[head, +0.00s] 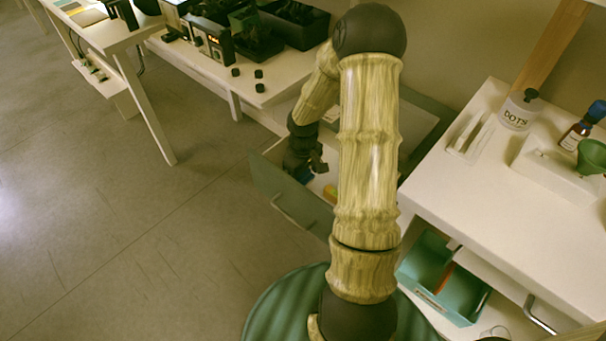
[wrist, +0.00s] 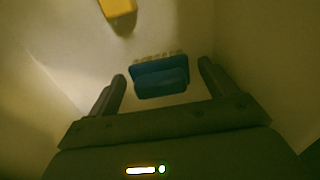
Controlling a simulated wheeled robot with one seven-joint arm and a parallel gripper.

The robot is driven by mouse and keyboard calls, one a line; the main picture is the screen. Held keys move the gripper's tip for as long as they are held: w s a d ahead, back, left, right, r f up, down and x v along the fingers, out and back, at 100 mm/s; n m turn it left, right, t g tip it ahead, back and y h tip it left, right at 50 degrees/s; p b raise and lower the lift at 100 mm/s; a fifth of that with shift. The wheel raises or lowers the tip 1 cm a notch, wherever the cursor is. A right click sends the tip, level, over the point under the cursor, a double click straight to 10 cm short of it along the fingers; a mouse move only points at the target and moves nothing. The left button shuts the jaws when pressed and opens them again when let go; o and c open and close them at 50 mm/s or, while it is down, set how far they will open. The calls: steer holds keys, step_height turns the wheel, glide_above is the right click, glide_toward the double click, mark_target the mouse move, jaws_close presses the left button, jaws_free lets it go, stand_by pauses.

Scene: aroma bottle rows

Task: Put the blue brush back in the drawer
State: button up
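The blue brush (wrist: 160,78) shows in the wrist view between my two fingertips, with pale bristles along its far edge. A gap shows between the brush and each finger, so my gripper (wrist: 162,70) is open around it and not clamped on it. I cannot tell for certain whether the brush rests on the drawer floor. My arm hides part of the drawer.
A yellow item (wrist: 118,8) lies in the drawer beyond the brush. A white desk (head: 480,190) with a DOTS jar (head: 518,112) and bottles stands at the right. A table (head: 255,85) with dark boxes is behind. Open floor (head: 120,230) lies to the left.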

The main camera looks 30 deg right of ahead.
steer(key=shift+r, duration=0.15)
step_height(320, 180, up, 12)
steer(key=p, duration=0.4)
steer(key=shift+p, duration=0.4)
stand_by(1.1)
